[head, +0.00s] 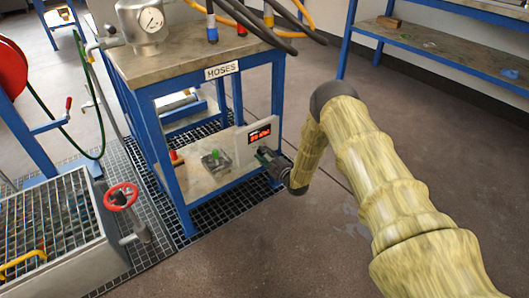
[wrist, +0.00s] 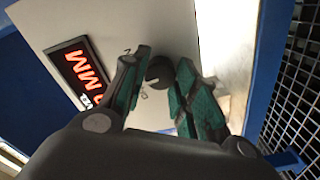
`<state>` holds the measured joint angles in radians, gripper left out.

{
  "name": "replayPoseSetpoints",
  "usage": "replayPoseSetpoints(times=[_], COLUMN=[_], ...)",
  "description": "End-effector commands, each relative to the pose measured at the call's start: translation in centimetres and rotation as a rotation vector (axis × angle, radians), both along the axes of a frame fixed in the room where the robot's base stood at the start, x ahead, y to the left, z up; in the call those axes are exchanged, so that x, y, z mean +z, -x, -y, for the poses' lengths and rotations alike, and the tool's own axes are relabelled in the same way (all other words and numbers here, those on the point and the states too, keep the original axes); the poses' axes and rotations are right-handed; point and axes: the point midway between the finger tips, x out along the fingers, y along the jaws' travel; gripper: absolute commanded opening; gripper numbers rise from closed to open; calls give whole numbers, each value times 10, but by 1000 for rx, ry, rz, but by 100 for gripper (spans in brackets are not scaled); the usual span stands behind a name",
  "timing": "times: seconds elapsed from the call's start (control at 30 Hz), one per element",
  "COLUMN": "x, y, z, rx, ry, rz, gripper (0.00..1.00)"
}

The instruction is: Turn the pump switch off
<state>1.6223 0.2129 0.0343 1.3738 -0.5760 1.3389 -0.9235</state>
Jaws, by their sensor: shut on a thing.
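The pump switch looks to be the dark round knob (wrist: 158,70) on the pale panel (wrist: 110,25) in the wrist view. My gripper (wrist: 163,82) has its two green-padded fingers on either side of this knob and is shut on it. Part of the knob is hidden by the fingers. In the head view my gripper (head: 262,154) reaches the right end of the pale panel (head: 226,148) under the bench, just below a red-lit display (head: 259,134). The knob itself is hidden there. The lit display (wrist: 82,72) is left of the fingers in the wrist view.
A blue-framed bench (head: 190,63) labelled HOSES carries a metal vessel with a gauge (head: 150,20) and hoses. A green knob (head: 215,154) and a red knob (head: 176,157) are left of my gripper. Bench legs and floor grating are close by. Open floor lies right.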

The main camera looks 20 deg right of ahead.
Motion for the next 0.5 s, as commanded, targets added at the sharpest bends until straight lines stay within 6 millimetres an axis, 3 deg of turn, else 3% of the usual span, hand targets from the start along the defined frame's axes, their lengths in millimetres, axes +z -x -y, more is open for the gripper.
replayPoseSetpoints(times=[0.5], x=[0], y=[0], z=[-2], rx=[3], ry=[398], rz=[144], gripper=[5])
